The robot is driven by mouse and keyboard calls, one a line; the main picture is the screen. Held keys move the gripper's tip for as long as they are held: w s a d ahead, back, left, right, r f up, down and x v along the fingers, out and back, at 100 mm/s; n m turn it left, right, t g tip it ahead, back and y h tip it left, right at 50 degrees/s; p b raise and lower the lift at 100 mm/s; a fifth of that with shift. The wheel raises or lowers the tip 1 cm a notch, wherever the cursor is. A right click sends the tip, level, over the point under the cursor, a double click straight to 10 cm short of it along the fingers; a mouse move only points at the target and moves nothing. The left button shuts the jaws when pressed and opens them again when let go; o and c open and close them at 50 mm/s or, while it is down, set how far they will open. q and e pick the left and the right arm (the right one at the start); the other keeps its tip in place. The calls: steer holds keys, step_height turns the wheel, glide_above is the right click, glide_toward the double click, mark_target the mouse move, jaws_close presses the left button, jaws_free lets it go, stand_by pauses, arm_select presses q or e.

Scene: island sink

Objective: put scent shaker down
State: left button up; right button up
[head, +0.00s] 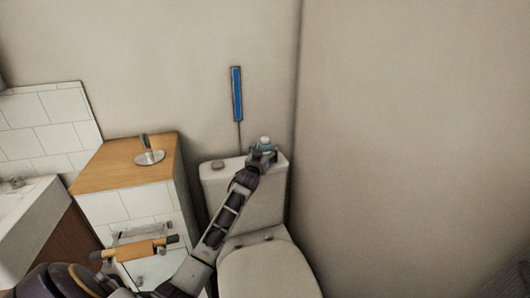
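The scent shaker (265,144) is a small teal bottle with a pale top, upright at the right end of the toilet tank lid (236,163). My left gripper (262,156) reaches up from the lower left and is around the bottle's lower part, with its fingers closed against it. The gripper hides the bottle's base, so I cannot tell whether it touches the lid. My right gripper is not in view.
A round grey button (217,165) sits on the lid's left part. A wooden-topped cabinet (120,168) with a metal holder (149,157) stands left. A long blue object (237,94) is against the wall behind. The toilet seat (268,272) is below.

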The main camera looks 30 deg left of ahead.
arm_select(q)
steer(key=shift+r, duration=0.15)
steer(key=shift+p+v, duration=0.35)
steer(key=shift+v, duration=1)
steer(key=shift+s+d, duration=0.25)
steer(key=shift+s, duration=0.45)
steer(key=p+v, duration=0.1)
steer(key=v, duration=0.7)
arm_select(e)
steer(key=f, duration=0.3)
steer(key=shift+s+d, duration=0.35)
arm_select(q)
steer(key=shift+a, duration=0.1)
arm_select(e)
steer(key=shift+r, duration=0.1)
